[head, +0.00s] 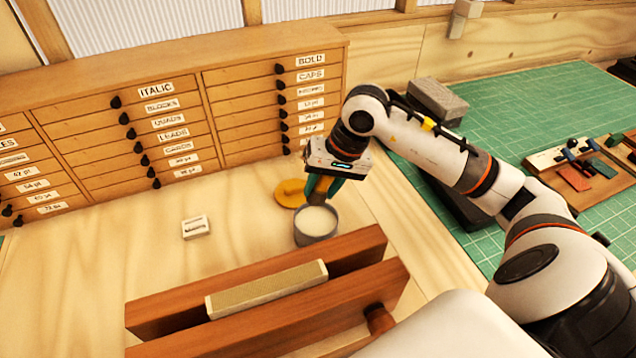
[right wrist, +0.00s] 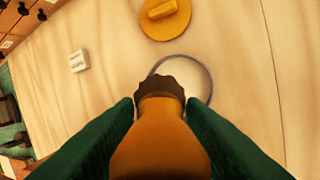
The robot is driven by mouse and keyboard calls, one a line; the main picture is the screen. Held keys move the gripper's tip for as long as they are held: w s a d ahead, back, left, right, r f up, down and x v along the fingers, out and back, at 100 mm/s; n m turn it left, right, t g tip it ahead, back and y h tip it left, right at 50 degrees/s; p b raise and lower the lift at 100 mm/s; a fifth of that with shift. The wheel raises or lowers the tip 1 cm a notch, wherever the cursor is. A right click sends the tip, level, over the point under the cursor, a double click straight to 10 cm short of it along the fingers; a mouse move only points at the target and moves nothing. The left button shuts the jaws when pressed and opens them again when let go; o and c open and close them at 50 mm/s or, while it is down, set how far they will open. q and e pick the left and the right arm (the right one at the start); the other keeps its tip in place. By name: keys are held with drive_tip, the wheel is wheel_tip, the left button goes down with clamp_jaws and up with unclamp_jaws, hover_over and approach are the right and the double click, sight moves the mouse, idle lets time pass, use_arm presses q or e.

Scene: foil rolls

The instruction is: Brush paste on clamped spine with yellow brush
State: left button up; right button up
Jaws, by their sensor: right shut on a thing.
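My right gripper (head: 322,186) is over the paste pot (head: 316,224), pointing down, its green fingers shut on the brush. In the right wrist view the yellow brush (right wrist: 160,140) sits between both fingers, its dark ragged end over the pot's round rim (right wrist: 208,82). The pot holds white paste. I cannot tell whether the bristles touch it. The pale book spine (head: 268,288) is clamped between the two reddish wooden beams of the press (head: 190,335), in front of the pot. My left gripper is not in view.
A yellow lid with a grip (head: 290,193) lies just behind the pot. A small white labelled block (head: 195,227) is to the left. Drawer cabinets (head: 170,130) stand behind. A green mat (head: 530,110) with tools and a grey block (head: 436,101) is at the right.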

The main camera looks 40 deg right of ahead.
sight(322, 205)
drive_tip(key=shift+w+a+f, duration=0.1)
drive_tip(key=shift+w+f, duration=0.15)
drive_tip(key=shift+s+f+b, duration=0.2)
drive_tip(key=shift+f+b, duration=0.15)
drive_tip(key=shift+f, duration=0.6)
drive_tip(key=shift+s+f+b, duration=0.15)
drive_tip(key=shift+f+b, duration=0.2)
drive_tip(key=shift+f, duration=0.6)
drive_tip(key=shift+w+f, duration=0.1)
drive_tip(key=shift+f, duration=0.75)
drive_tip(key=shift+f+b, duration=0.6)
drive_tip(key=shift+b, duration=0.3)
drive_tip(key=shift+f+b, duration=0.15)
drive_tip(key=shift+b, duration=0.4)
idle(0.9)
drive_tip(key=shift+r+p, duration=0.35)
drive_tip(key=shift+r, duration=0.6)
drive_tip(key=shift+r+p, duration=1)
drive_tip(key=shift+r, duration=1.7)
